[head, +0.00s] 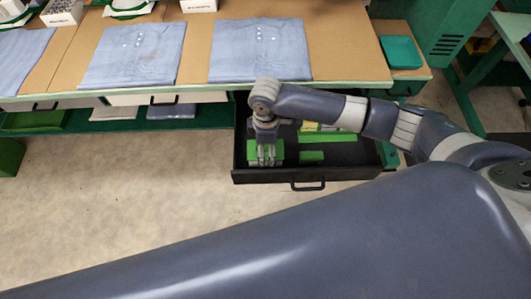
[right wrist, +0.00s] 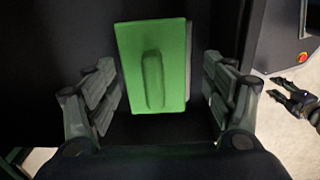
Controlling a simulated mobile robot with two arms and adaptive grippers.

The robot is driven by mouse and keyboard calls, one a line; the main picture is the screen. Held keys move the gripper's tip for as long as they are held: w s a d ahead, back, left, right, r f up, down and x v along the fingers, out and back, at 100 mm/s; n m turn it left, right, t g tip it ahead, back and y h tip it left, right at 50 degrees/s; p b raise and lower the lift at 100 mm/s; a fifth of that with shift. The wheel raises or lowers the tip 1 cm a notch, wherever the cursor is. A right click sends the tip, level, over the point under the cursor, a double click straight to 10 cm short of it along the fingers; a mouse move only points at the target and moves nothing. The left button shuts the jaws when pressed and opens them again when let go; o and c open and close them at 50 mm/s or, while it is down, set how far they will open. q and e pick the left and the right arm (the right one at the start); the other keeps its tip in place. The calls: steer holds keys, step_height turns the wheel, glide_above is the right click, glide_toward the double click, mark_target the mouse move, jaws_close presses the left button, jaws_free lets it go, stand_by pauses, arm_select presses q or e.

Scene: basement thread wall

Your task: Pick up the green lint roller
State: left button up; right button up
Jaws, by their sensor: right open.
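My right gripper (head: 267,157) reaches down into the left part of an open black drawer. In the right wrist view its open fingers (right wrist: 160,84) stand to both sides of a flat green piece with a raised ridge (right wrist: 152,70), with gaps on both sides. That piece shows in the head view partly behind the gripper (head: 279,151). A short green piece (head: 311,156) and a long green one (head: 327,137) lie to its right. I cannot tell for sure which is the lint roller. My left gripper (right wrist: 288,98) shows small at the right edge of the wrist view, fingers apart.
The drawer (head: 340,174) hangs open under a workbench. My right forearm crosses above the drawer's right part. The floor (head: 130,190) in front is clear.

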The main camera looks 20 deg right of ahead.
mark_target(266, 150)
steer(key=shift+w+f, duration=0.1)
steer(key=shift+f, duration=1.9)
steer(key=c, duration=0.9)
steer(key=shift+r, duration=0.1)
step_height(266, 150, up, 10)
steer(key=shift+f, duration=0.1)
